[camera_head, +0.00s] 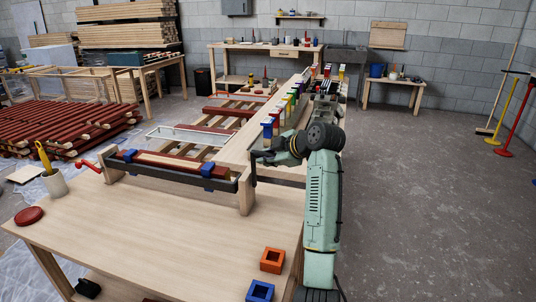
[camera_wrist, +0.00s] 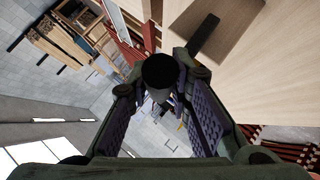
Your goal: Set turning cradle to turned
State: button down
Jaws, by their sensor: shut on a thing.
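The turning cradle (camera_head: 174,173) is a long dark trough between wooden end posts on the near table. Blue clamps (camera_head: 207,170) hold a red-topped batten in it, and a red crank (camera_head: 90,166) sticks out at its left end. My gripper (camera_head: 264,157) is at the cradle's right end, beside the right post. In the wrist view my gripper (camera_wrist: 160,100) has its fingers closed around a dark round handle (camera_wrist: 159,71). In the head view the gripper hides this handle, so how it joins the cradle cannot be told.
The near tabletop (camera_head: 160,235) is mostly clear. An orange block (camera_head: 272,260) and a blue block (camera_head: 260,291) lie at its right corner, a red disc (camera_head: 29,216) and a cup (camera_head: 54,184) at its left. Colored clamps (camera_head: 290,100) line the rail behind. Open floor lies right.

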jog(key=shift+w+d+r, duration=0.1)
jog(key=shift+r, duration=0.15)
jog(key=c, duration=1.8)
grip_release()
jog(key=o, duration=0.4)
jog(key=shift+f, duration=0.15)
jog(key=shift+c, duration=0.2)
jog(key=v, duration=1.2)
